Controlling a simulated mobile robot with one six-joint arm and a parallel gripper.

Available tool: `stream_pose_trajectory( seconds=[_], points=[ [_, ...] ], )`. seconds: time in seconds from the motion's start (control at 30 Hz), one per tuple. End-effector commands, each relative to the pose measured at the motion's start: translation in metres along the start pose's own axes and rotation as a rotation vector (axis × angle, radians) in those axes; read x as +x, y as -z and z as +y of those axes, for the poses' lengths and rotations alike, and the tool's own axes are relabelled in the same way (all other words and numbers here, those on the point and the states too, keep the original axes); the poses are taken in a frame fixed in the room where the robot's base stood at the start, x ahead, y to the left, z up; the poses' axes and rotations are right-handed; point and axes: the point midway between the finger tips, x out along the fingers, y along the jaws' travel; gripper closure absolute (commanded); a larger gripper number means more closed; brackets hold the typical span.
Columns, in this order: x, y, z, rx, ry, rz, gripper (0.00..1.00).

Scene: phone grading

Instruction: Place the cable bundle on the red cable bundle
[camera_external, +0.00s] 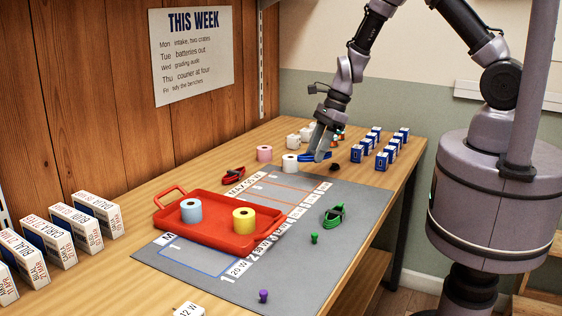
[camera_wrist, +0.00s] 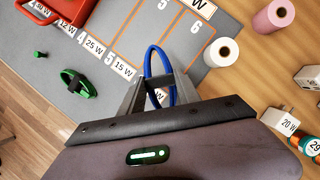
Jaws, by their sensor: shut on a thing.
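My gripper (camera_external: 314,152) is shut on a blue cable bundle (camera_external: 321,157), above the far end of the grey mat (camera_external: 350,200). In the wrist view, the blue cable (camera_wrist: 149,58) loops up between the fingers (camera_wrist: 160,88). The red cable bundle (camera_external: 233,177), with a dark band, lies on the wooden table at the left edge of the mat, left of my gripper and apart from it. It is not visible in the wrist view.
A green cable bundle (camera_external: 334,215) lies on the mat. A red tray (camera_external: 215,222) holds a blue roll (camera_external: 191,210) and a yellow roll (camera_external: 244,220). A white roll (camera_external: 290,164) and pink roll (camera_external: 264,154) stand near my gripper. Several blue-and-white boxes (camera_external: 382,160) stand behind right.

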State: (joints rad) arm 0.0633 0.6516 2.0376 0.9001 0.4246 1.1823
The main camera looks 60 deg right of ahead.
Motion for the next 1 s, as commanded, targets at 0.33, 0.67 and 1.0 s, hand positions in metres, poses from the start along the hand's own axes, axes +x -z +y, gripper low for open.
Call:
stream_pose_trajectory(
  seconds=[0.33,0.67,1.0],
  points=[
    [0.028,-0.071,-0.014,0.351,0.149,0.0,1.0],
    [0.048,-0.11,-0.04,0.423,0.176,-0.002,1.0],
    [0.091,-0.181,-0.107,0.425,0.175,0.004,1.0]
  ],
)
